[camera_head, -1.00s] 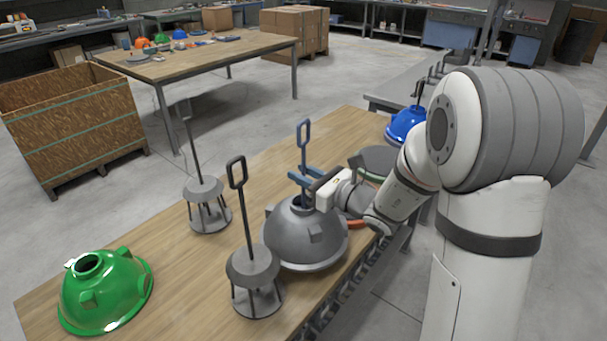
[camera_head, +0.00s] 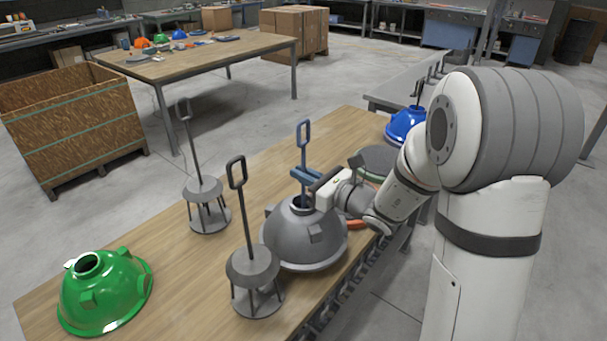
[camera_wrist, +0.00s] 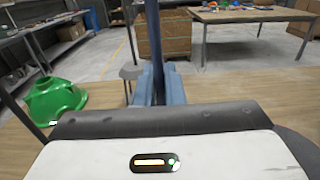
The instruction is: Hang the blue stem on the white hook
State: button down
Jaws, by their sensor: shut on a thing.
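The blue stem (camera_head: 303,150) stands upright with a loop at its top, and its lower end goes into the neck of the grey hood (camera_head: 285,240) on the bench. My gripper (camera_head: 305,177) reaches in from the right and is shut on the blue stem just above the hood's neck. In the wrist view, the stem (camera_wrist: 153,35) rises between the two blue fingers (camera_wrist: 157,88). The stem's lower end is hidden inside the hood. I cannot make out a white hook in either view.
Two dark stems on round stands, one near (camera_head: 251,265) and one farther left (camera_head: 203,190), rise beside the grey hood. A green hood (camera_head: 105,295) sits at the front left, a blue hood (camera_head: 405,124) at the far right. Bare bench (camera_head: 185,275) lies between.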

jog(key=shift+r, duration=0.2)
jog(key=shift+r+p, duration=0.3)
jog(key=shift+r, duration=0.2)
jog(key=shift+w+d, duration=0.1)
jog(key=shift+w, duration=0.05)
jog(key=shift+w+d, duration=0.7)
jog(key=shift+w, duration=0.2)
